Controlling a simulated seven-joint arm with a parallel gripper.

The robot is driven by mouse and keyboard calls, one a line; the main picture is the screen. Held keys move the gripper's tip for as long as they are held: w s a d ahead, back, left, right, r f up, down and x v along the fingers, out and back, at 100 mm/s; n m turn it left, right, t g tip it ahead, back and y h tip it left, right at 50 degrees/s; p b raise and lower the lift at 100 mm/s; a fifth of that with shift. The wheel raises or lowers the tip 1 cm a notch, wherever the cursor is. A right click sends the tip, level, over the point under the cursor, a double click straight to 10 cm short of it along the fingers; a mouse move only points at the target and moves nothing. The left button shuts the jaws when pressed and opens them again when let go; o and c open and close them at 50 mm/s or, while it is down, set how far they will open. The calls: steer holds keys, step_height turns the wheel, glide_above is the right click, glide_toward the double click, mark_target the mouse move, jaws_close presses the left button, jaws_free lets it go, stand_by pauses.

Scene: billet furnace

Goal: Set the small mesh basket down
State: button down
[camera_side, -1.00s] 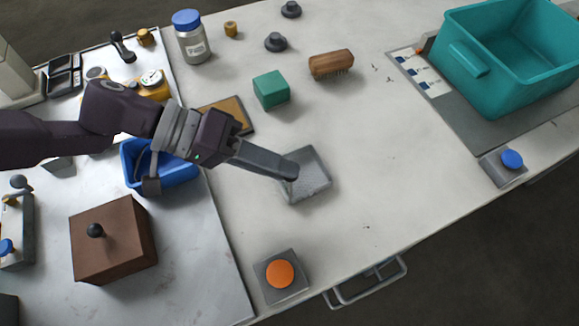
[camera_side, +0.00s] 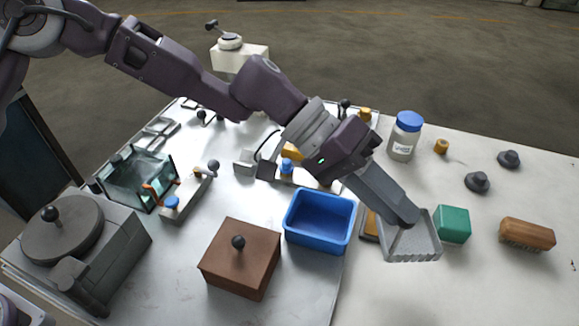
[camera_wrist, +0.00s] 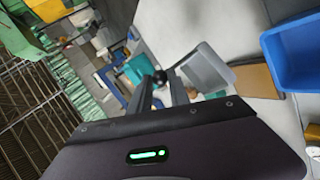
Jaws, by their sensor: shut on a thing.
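The small mesh basket (camera_side: 410,246) is a shallow grey open tray. In the side view it shows right of the blue bin (camera_side: 320,220) and just left of the green block (camera_side: 453,224), overlapping part of a tan board (camera_side: 370,225). My gripper (camera_side: 408,218) comes down from the upper left and is shut on the basket at its near-arm side. In the wrist view the basket (camera_wrist: 207,68) shows beyond my fingers (camera_wrist: 163,88), with a dark round knob between them. I cannot tell whether the basket's underside touches the table.
A wooden brush (camera_side: 527,235), two dark knobbed weights (camera_side: 478,182) and a blue-lidded jar (camera_side: 405,136) stand to the right and behind. A brown box (camera_side: 240,257) with a black knob stands in front left. Bare table shows at the lower right.

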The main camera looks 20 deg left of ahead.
steer(key=w+a+n+t+y, duration=0.2)
steer(key=w+a+n+t, duration=0.25)
steer(key=a, duration=0.65)
steer(key=w+a+n+t+y, duration=0.1)
steer(key=w+a+n+t, duration=0.35)
steer(key=a, duration=0.65)
steer(key=w+a+n+t+y, duration=0.25)
steer(key=w+a+n, duration=0.2)
steer(key=a, duration=0.55)
steer(key=a+r+n+t+y, duration=0.1)
steer(key=a+r+n+y, duration=0.15)
steer(key=a, duration=0.65)
steer(key=a+r+n+t+y, duration=0.2)
steer(key=a+n+y, duration=0.15)
steer(key=a, duration=0.45)
steer(key=s+m+g+h, duration=0.2)
steer(key=s+m+h, duration=0.35)
steer(key=s, duration=0.95)
step_height(320, 180, down, 9)
steer(key=shift+s+a, duration=0.2)
steer(key=shift+a, duration=0.2)
steer(key=shift+f, duration=0.2)
